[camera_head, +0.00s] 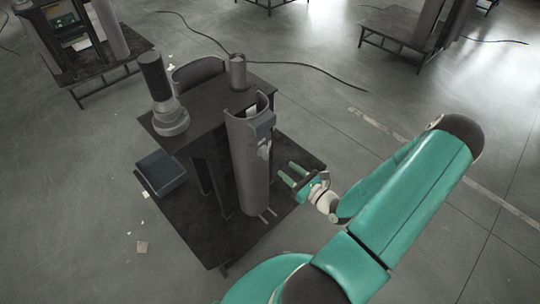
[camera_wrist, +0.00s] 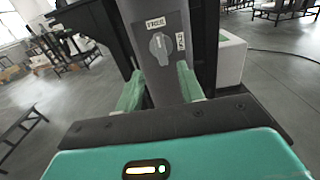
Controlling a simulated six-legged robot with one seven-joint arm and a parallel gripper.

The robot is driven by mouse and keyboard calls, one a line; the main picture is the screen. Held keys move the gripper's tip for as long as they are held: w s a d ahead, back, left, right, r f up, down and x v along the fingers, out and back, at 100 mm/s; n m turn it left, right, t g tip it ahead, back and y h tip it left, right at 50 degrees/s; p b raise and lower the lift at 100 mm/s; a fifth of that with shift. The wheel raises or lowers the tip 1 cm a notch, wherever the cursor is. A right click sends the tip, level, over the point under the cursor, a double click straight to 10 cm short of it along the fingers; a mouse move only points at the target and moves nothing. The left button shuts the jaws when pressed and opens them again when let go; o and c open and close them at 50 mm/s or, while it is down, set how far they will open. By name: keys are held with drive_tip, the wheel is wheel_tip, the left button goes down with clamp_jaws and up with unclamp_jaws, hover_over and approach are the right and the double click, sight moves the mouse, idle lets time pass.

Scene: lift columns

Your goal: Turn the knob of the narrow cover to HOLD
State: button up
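The narrow cover (camera_head: 250,165) is a tall grey curved shell standing upright at the front of the dark column. Its knob (camera_wrist: 160,47) shows in the wrist view as a light round dial with a raised grip, standing roughly upright. A small label (camera_wrist: 155,22) sits above the knob and another, turned sideways, (camera_wrist: 180,41) at its right; the lettering is too small to read surely. My gripper (camera_head: 290,173) is open and empty, to the right of the cover in the head view. In the wrist view its green fingers (camera_wrist: 158,85) are spread below the knob, apart from it.
A dark stand (camera_head: 205,120) holds a black-and-grey cylinder (camera_head: 165,98) and a small grey cylinder (camera_head: 238,72). A blue-grey bin (camera_head: 160,172) sits at its left on the low platform (camera_head: 215,238). A cable (camera_head: 310,66) runs along the floor behind.

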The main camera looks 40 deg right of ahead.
sight(268, 154)
drive_tip(key=w, duration=0.6)
drive_tip(key=w+a, duration=0.1)
drive_tip(key=w, duration=0.2)
drive_tip(key=shift+w+a, duration=0.1)
drive_tip(key=shift+w, duration=0.15)
clamp_jaws()
